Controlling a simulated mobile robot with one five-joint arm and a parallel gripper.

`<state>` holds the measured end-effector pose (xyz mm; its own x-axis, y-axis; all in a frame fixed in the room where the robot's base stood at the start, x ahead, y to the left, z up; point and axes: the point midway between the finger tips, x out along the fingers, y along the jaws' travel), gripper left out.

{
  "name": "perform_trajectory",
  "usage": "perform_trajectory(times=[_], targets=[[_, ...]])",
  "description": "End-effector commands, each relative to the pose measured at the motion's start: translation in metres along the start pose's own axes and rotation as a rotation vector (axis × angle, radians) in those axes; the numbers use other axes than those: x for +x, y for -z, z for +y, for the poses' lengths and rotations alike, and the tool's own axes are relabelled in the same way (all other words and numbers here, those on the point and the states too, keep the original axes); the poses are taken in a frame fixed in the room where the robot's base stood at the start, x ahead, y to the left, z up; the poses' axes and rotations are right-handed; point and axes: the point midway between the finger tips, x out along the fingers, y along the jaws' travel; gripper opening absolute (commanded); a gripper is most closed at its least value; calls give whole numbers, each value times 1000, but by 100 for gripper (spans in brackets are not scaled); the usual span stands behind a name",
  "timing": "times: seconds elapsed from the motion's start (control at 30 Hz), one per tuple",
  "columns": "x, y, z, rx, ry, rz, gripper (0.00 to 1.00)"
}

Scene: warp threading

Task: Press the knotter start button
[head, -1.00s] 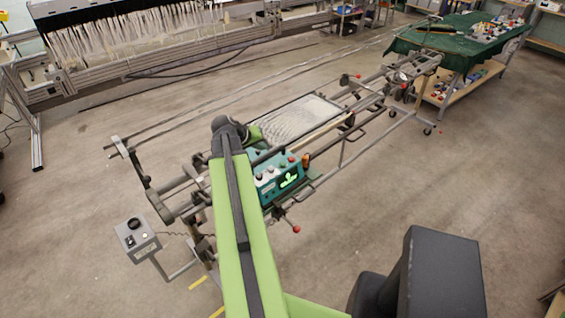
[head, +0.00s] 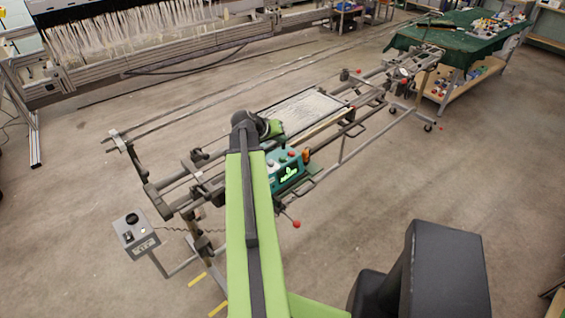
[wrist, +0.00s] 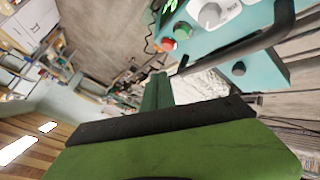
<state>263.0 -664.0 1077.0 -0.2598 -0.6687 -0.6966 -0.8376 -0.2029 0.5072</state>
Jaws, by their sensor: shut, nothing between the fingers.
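The knotter is a teal control box (head: 290,170) with a lit green display, on the long frame in the middle of the head view. In the wrist view its box (wrist: 262,70) fills the top right, with a green button (wrist: 182,30), a red button (wrist: 168,44) beside it and a pale round knob. My gripper (wrist: 158,80) appears in the wrist view as a narrow dark green piece, shut and empty. In that picture it lies below and left of the buttons, and I see no contact.
A black handle (wrist: 240,45) crosses in front of the box in the wrist view. A grey switch box (head: 135,235) stands at the front left. A red-knobbed lever (head: 296,224) sticks out at the frame's front.

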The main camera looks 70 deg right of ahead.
Motion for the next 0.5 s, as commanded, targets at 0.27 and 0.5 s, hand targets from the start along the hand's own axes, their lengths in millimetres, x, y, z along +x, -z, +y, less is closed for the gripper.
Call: perform_trajectory(times=[0.27,0.5], targets=[[35,-26,-26,-1,0,0,0],[44,-32,-33,-1,1,0,0]])
